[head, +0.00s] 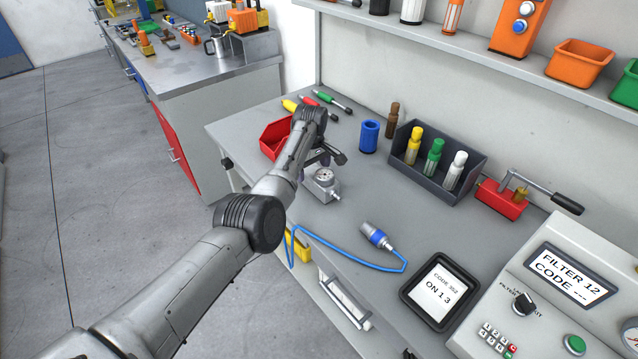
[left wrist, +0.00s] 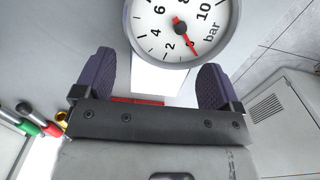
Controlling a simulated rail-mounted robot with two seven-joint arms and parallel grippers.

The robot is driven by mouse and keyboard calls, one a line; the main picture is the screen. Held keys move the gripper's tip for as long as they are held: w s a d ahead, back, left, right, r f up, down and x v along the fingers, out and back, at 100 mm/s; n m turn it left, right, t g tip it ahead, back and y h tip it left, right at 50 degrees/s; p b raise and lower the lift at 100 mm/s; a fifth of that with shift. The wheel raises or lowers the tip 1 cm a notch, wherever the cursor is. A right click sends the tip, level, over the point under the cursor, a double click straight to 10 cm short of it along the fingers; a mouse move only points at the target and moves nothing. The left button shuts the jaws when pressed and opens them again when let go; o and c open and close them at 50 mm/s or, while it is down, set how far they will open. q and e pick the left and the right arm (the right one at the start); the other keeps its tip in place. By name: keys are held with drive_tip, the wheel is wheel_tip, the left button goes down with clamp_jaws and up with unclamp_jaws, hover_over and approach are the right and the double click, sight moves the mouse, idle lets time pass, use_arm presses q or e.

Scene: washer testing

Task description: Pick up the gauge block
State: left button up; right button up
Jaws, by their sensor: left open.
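The gauge block (head: 322,188) is a small grey block with a round white dial, standing on the grey bench near its front edge. In the left wrist view its dial (left wrist: 183,22) fills the top middle, marked "bar", with a red needle. A pale part of the block (left wrist: 160,80) shows below the dial. My left gripper (head: 322,158) is just behind the block in the head view. In the left wrist view my left gripper (left wrist: 153,75) is open, with a dark finger on either side of the pale part. Contact cannot be told. My right gripper is not in view.
A red bin (head: 275,138) is left of my gripper and a blue cylinder (head: 369,136) right of it. Screwdrivers (head: 325,103) lie behind. A dark tray (head: 437,165) with several bottles stands further right. A blue cable with a probe (head: 376,236) lies in front.

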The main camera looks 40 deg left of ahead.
use_arm(q)
wheel_tip(320, 180, down, 4)
drive_tip(key=shift+b, duration=0.75)
drive_tip(key=shift+r, duration=0.1)
drive_tip(key=shift+c, duration=0.6)
drive_tip(key=c, duration=1.5)
drive_tip(key=shift+o, duration=0.2)
drive_tip(key=shift+r, duration=0.1)
